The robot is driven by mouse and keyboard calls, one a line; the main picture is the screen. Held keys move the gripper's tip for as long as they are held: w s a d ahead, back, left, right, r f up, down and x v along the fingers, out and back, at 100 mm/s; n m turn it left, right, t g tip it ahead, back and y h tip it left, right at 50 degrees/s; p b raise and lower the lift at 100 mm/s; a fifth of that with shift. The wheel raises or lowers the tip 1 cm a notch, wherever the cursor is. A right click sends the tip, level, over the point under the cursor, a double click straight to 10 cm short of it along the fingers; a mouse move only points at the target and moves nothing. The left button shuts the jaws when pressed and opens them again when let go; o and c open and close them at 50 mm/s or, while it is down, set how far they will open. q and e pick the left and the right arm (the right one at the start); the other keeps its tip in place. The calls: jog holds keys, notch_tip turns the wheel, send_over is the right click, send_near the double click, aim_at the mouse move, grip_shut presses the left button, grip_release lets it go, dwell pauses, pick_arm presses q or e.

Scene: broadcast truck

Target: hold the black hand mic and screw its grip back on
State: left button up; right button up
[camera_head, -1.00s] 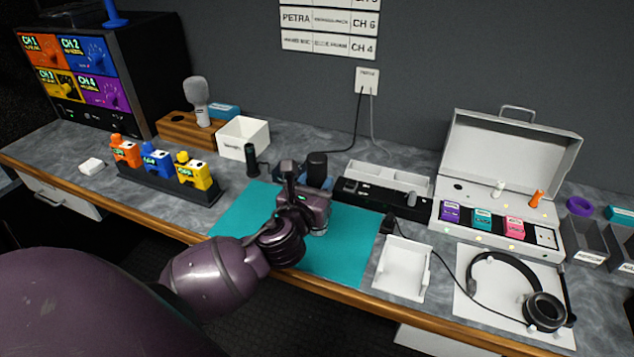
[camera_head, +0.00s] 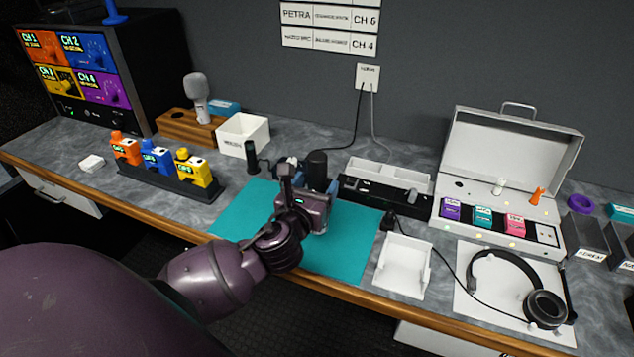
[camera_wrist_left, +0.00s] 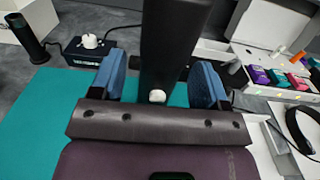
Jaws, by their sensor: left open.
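A black upright object (camera_head: 316,163) with a rounded top, apparently the hand mic, stands over the teal mat (camera_head: 235,218). In the left wrist view its dark shaft (camera_wrist_left: 175,40) rises between the two blue fingers, with a small pale round spot low on it. My left gripper (camera_head: 308,178) is open around it. A gap shows between the shaft and each finger in the left wrist view (camera_wrist_left: 160,82). A separate black cylinder (camera_head: 251,158) stands upright left of the gripper; I cannot tell whether it is the grip. The object's lower end is hidden by my gripper.
A black box with a white knob (camera_wrist_left: 92,42) sits behind the gripper. The colored packs' rack (camera_head: 172,183) is left. A black tray (camera_head: 385,193), white tray (camera_head: 403,268), open case (camera_head: 510,160) and headset (camera_head: 545,308) are right. The mat's front is clear.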

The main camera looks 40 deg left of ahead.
pick_arm(q)
jog(key=v, duration=1)
jog(key=s+a+f+n+g+y, duration=0.1)
jog(key=s+f+n+g, duration=0.25)
jog(key=n, duration=0.55)
jog(key=s+a+f+n+g, duration=0.2)
jog(key=s+f+n+g, duration=0.15)
jog(key=n, duration=0.45)
jog(key=s+d+f+n+g+h, duration=0.25)
jog(key=s+n+g, duration=0.2)
jog(key=n, duration=0.35)
jog(key=s+d+f+n+g+h, duration=0.2)
jog(key=s+f+n+g, duration=0.15)
jog(key=s+n, duration=0.35)
jog(key=w+f+t, duration=0.8)
jog(key=f, duration=0.3)
jog(key=shift+w+t+h, duration=0.25)
jog(key=shift+t+h, duration=0.1)
jog(key=shift+t, duration=0.05)
jog(key=shift+d, duration=0.1)
